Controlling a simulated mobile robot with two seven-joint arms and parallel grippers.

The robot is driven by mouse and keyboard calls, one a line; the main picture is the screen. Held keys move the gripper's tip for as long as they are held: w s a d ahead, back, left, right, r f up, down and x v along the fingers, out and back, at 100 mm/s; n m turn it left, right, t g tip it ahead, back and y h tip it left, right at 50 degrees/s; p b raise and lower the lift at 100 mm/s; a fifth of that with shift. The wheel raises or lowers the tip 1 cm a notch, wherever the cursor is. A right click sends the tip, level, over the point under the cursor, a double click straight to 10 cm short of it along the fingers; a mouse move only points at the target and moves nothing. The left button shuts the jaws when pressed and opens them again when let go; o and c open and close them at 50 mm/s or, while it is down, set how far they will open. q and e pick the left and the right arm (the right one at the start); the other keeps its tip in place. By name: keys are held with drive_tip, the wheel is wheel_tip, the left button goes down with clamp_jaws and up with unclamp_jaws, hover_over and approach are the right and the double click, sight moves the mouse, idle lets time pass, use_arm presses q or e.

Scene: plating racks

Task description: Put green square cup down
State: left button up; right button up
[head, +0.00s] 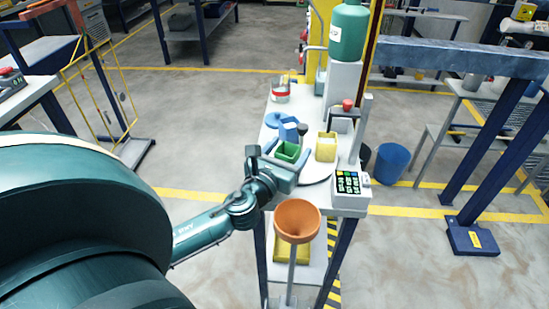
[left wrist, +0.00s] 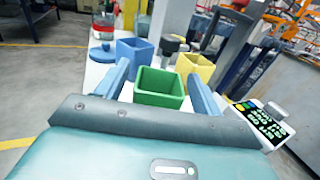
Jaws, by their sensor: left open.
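The green square cup (head: 287,151) stands upright on the white work table (head: 310,195), near its left edge. In the left wrist view the green cup (left wrist: 160,87) sits between the two fingers of my left gripper (left wrist: 160,82), with a gap visible on either side. My left gripper (head: 275,160) is open around the cup in the head view. The cup's lower part is partly hidden by the gripper in both views. My right gripper is not in view.
A blue square cup (head: 290,130) stands just behind, and a yellow square cup (head: 326,147) to the right. A keypad box (head: 350,190) sits at the table's front right corner. A green tank (head: 348,32) rises behind.

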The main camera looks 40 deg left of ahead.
use_arm(q)
drive_tip(key=s, duration=0.3)
drive_tip(key=s+d+b, duration=0.1)
drive_tip(key=s, duration=0.5)
drive_tip(key=shift+s+d, duration=0.15)
drive_tip(key=shift+d, duration=0.05)
drive_tip(key=shift+s+d, duration=0.1)
drive_tip(key=shift+s, duration=0.3)
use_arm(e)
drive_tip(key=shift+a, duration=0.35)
use_arm(q)
drive_tip(key=shift+s, duration=0.1)
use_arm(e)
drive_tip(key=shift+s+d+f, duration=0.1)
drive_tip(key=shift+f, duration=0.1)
